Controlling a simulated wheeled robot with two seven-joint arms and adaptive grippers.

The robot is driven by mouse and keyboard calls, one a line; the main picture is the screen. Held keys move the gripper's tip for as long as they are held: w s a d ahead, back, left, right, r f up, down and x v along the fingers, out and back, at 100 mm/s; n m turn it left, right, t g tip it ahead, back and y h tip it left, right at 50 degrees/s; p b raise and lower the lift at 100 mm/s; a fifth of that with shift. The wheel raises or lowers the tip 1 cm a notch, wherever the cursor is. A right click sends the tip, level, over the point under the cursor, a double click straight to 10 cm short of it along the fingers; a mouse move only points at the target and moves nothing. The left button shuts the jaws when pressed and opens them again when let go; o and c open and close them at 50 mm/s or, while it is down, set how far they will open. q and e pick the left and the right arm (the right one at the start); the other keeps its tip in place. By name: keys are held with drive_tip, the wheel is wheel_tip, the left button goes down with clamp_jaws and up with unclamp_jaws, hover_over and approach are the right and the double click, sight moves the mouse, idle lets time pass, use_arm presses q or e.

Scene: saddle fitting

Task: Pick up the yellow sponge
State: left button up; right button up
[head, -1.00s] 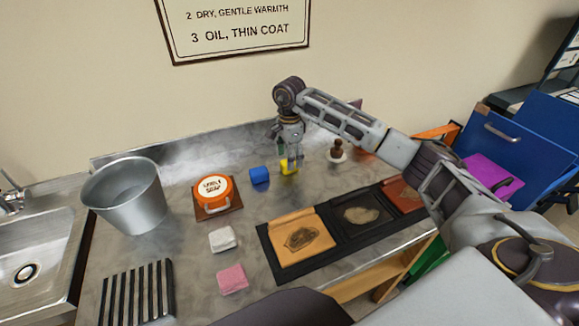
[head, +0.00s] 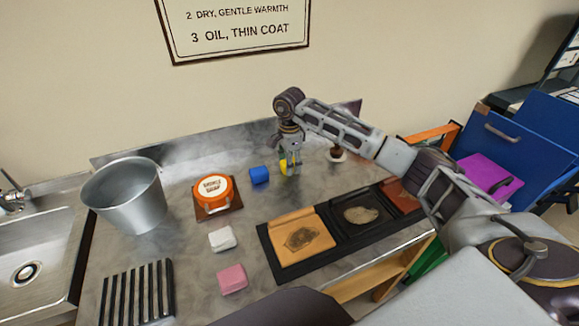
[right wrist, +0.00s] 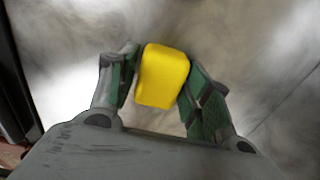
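The yellow sponge (head: 283,167) rests on the metal worktop towards the back, right of the blue sponge, partly hidden by my right gripper in the head view. My right gripper (head: 290,168) points down over it, its fingers around its sides. In the right wrist view, the yellow sponge (right wrist: 162,76) lies between the two green-padded fingers of my right gripper (right wrist: 164,62). The fingertips are very close to its sides; whether they press on it is unclear. My left gripper is out of view.
The blue sponge (head: 259,175) is close on the left. An orange soap tin (head: 213,190), a metal bucket (head: 125,200), white (head: 222,239) and pink (head: 232,279) blocks stand further left and front. A black tray (head: 339,228) lies in front. A brown-knobbed item (head: 337,154) stands right.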

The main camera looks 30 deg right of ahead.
drive_tip(key=c, duration=0.5)
drive_tip(key=shift+r, duration=0.1)
drive_tip(key=shift+r, duration=4.9)
drive_tip(key=shift+o, duration=1.2)
drive_tip(key=shift+c, duration=1.2)
